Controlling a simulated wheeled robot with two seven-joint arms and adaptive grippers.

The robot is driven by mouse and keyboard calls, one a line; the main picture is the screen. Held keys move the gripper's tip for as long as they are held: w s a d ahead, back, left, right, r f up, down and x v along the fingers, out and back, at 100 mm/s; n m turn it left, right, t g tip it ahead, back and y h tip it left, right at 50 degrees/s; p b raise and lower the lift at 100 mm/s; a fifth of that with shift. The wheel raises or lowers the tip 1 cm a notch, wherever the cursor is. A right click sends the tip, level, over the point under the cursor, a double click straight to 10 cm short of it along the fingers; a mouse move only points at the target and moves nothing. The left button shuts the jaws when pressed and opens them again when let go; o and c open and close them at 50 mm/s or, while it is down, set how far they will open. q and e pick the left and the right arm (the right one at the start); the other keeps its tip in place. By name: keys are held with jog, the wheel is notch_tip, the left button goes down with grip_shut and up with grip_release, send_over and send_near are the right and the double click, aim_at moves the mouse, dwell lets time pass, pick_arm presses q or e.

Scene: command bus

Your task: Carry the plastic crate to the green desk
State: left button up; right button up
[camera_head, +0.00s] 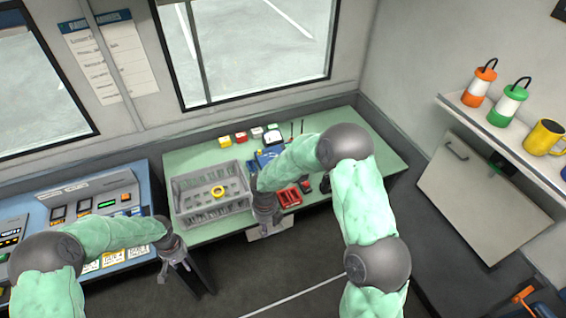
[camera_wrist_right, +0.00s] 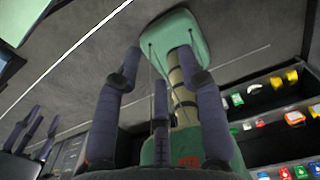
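The grey plastic crate (camera_head: 211,195) sits on the left part of the green desk (camera_head: 330,203) in the head view.
Small coloured boxes (camera_head: 240,138) stand at the desk's back, and a red tray (camera_head: 289,197) lies right of the crate. A blue control console (camera_head: 88,205) adjoins on the left. A shelf with lanterns (camera_head: 508,104) and a yellow mug (camera_head: 545,138) is at the right.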

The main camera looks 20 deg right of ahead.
pick_arm(q)
jog(key=shift+s, duration=0.15)
pick_arm(e)
notch_tip(320, 180, up, 8)
jog(key=shift+f, duration=0.25)
jog(key=shift+w, duration=0.1)
